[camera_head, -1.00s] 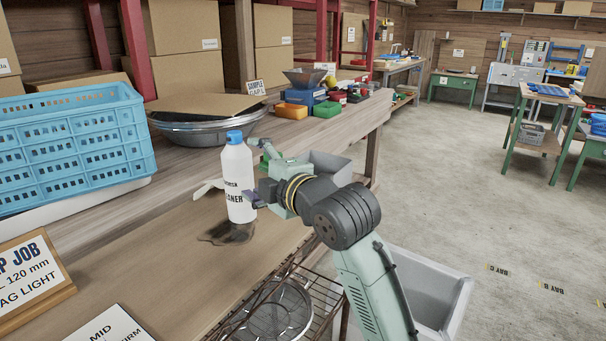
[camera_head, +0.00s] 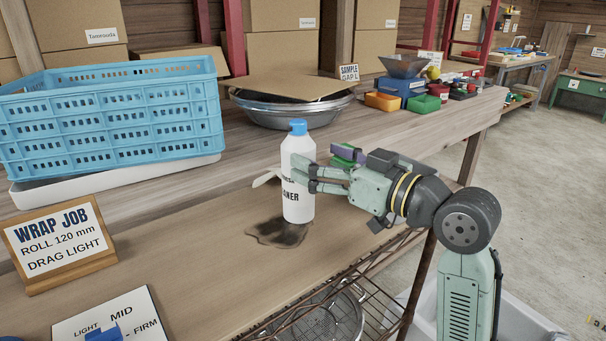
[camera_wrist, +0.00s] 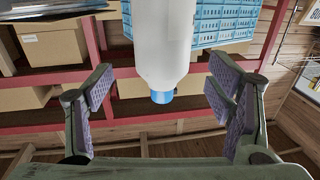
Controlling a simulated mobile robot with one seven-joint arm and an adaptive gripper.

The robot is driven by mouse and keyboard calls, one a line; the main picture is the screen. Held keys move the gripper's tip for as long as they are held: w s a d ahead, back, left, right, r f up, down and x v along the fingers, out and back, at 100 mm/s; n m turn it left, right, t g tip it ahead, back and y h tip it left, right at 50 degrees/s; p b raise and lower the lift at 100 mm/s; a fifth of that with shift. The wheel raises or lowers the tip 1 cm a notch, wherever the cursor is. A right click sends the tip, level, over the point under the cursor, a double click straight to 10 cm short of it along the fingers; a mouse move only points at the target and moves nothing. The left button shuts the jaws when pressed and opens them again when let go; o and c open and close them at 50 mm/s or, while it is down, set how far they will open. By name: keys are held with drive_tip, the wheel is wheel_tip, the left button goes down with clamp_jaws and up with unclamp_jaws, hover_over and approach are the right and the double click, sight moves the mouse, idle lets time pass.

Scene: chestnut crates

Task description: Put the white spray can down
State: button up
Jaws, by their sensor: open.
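The white spray can (camera_head: 298,190) is a white bottle with a blue cap and dark lettering. It is upright at the brown work surface (camera_head: 190,255), by a dark patch (camera_head: 279,232). I cannot tell for certain that its base touches the surface. My gripper (camera_head: 322,172) reaches in from the right at the can's upper half. In the wrist view, the can (camera_wrist: 162,40) appears cap down between the spread fingers of my gripper (camera_wrist: 160,92), with a gap on each side. My gripper is open.
A blue crate (camera_head: 110,118) stands at the left. A wooden sign (camera_head: 60,245) and a white card (camera_head: 112,318) are at the front left. A metal pan (camera_head: 292,112) and small coloured bins (camera_head: 382,101) stand behind. A wire rack (camera_head: 345,290) is below the front edge.

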sight(297, 149)
drive_tip(key=p+x, duration=0.2)
drive_tip(key=x, duration=0.3)
drive_tip(key=shift+s+a+r, duration=0.1)
drive_tip(key=shift+w+a, duration=0.3)
drive_tip(key=shift+w, duration=0.05)
drive_tip(key=shift+c, duration=0.5)
clamp_jaws()
